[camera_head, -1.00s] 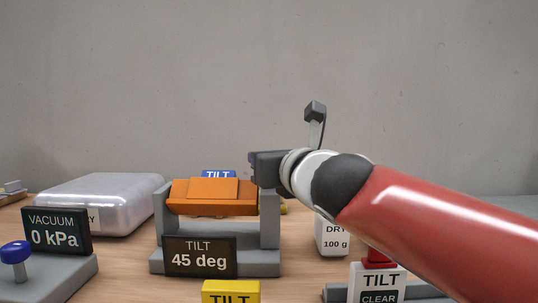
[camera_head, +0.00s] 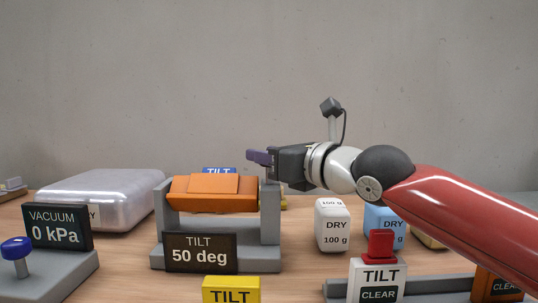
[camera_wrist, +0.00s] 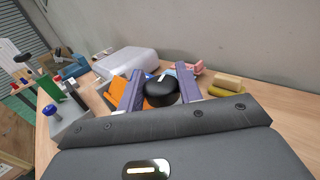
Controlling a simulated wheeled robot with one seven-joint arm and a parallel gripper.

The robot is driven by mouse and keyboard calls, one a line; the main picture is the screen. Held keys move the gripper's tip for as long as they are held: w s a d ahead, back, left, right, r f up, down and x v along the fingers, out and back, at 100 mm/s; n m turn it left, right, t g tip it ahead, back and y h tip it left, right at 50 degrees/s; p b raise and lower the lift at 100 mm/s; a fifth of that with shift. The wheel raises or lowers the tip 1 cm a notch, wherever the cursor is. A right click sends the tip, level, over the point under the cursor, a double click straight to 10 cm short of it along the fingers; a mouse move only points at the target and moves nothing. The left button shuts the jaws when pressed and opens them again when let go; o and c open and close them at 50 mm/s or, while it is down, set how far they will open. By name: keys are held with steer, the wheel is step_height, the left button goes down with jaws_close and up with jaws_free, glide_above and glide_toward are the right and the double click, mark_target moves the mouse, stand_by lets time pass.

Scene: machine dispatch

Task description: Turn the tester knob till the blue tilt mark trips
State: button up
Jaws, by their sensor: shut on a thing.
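The tilt tester (camera_head: 270,225) stands on the bench with an orange tilting part (camera_head: 213,193) between its grey posts. Its display (camera_head: 200,253) reads TILT 50 deg. The blue TILT mark (camera_head: 219,171) shows only its top edge behind the tester, so I cannot tell whether it has tripped. My gripper (camera_head: 262,157) is at the tester's right post. In the wrist view its purple fingers are on either side of the black knob (camera_wrist: 160,91) and shut on it. In the head view the knob is hidden.
A yellow TILT block (camera_head: 230,290) stands in front. A red-topped TILT CLEAR block (camera_head: 378,278) is front right. White (camera_head: 332,226) and blue (camera_head: 384,224) DRY blocks stand to the right. The VACUUM display (camera_head: 57,228) and a silvery case (camera_head: 105,197) are left.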

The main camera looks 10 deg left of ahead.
stand_by(0.4)
steer(key=o, duration=0.9)
steer(key=v, duration=0.8)
steer(key=shift+w+b, duration=0.1)
steer(key=shift+b, duration=0.3)
steer(key=shift+o, duration=0.3)
